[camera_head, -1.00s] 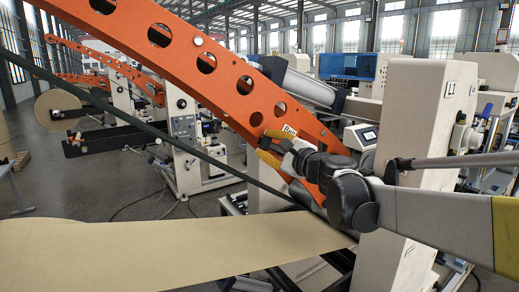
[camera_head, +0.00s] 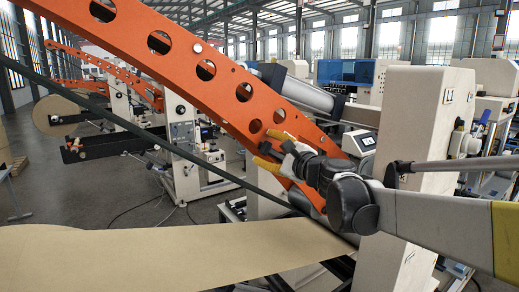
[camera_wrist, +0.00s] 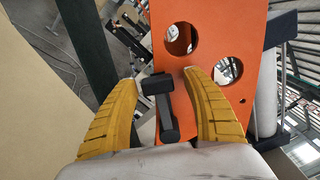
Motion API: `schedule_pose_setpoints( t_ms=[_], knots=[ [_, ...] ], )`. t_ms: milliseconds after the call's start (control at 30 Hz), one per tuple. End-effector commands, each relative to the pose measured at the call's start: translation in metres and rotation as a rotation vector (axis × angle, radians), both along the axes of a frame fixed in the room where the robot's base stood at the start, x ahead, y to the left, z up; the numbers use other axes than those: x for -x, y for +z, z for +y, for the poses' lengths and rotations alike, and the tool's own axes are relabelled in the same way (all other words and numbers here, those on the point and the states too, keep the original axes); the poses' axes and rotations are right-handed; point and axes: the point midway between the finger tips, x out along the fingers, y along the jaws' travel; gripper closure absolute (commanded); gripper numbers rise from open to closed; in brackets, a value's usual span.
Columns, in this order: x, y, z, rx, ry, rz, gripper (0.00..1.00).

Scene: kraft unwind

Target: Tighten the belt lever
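The belt lever (camera_wrist: 168,118) shows in the wrist view as a short black handle with a block-like head, against the orange arm of the machine (camera_wrist: 210,95). My gripper (camera_wrist: 165,78) has its two yellow fingers spread, one on each side of the lever. The left fingertip is close to the lever's head; I cannot tell whether it touches. A gap shows between the lever and the right finger. In the head view my gripper (camera_head: 268,148) is at the lower part of the orange arm (camera_head: 180,65), and the lever is hard to make out between the fingers.
A brown kraft web (camera_head: 180,255) runs below my gripper. A dark diagonal bar (camera_head: 130,128) passes to its left. A pale machine column (camera_head: 425,130) stands close to my arm on the right. A grey cylinder (camera_head: 305,92) lies behind the orange arm.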

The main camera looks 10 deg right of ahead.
Motion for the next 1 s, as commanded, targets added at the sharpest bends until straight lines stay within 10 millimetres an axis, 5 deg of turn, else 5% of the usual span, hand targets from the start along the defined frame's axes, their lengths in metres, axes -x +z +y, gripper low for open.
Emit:
schedule_pose_setpoints(
  t_ms=[267,700,1000],
  knots=[
    [0.013,0.000,-0.006,0.001,-0.002,0.001,0.42],
    [0.094,0.000,-0.043,0.000,-0.002,0.000,0.42],
    [0.110,0.000,-0.049,0.000,0.000,0.000,0.42]
  ],
)
